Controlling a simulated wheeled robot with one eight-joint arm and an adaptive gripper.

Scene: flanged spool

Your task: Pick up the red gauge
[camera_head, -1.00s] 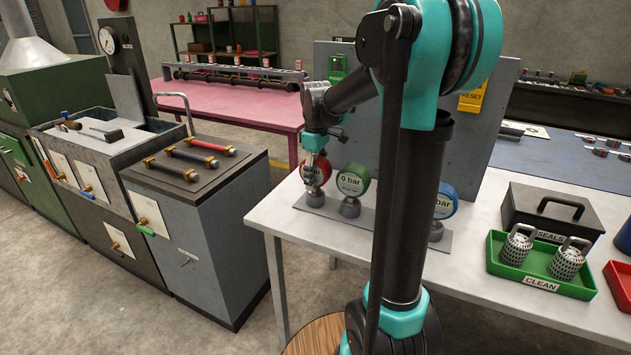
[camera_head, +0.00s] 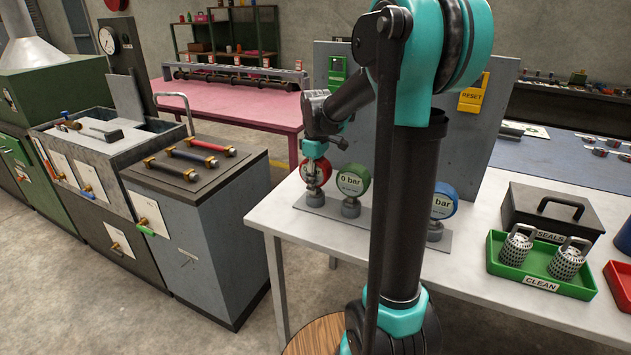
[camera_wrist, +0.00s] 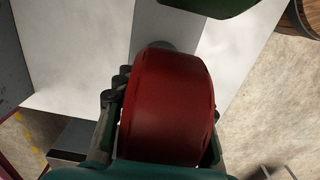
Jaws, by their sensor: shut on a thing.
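The red gauge (camera_head: 323,171) stands on its grey base at the left end of the gauge plate on the white table. My gripper (camera_head: 313,172) comes down from above and is shut on it. In the wrist view the red gauge (camera_wrist: 166,105) fills the middle, with the fingers along both its sides. Its stem meets the grey base at the top of that view. The gauge looks still seated on its base, upright. Its dial is mostly covered by the gripper in the head view.
A green gauge (camera_head: 352,181) stands close on the right. A blue gauge (camera_head: 445,202) is further right, partly behind my arm. A grey upright panel (camera_head: 345,95) rises behind them. A green tray (camera_head: 545,277) and a black box (camera_head: 550,212) occupy the right side of the table.

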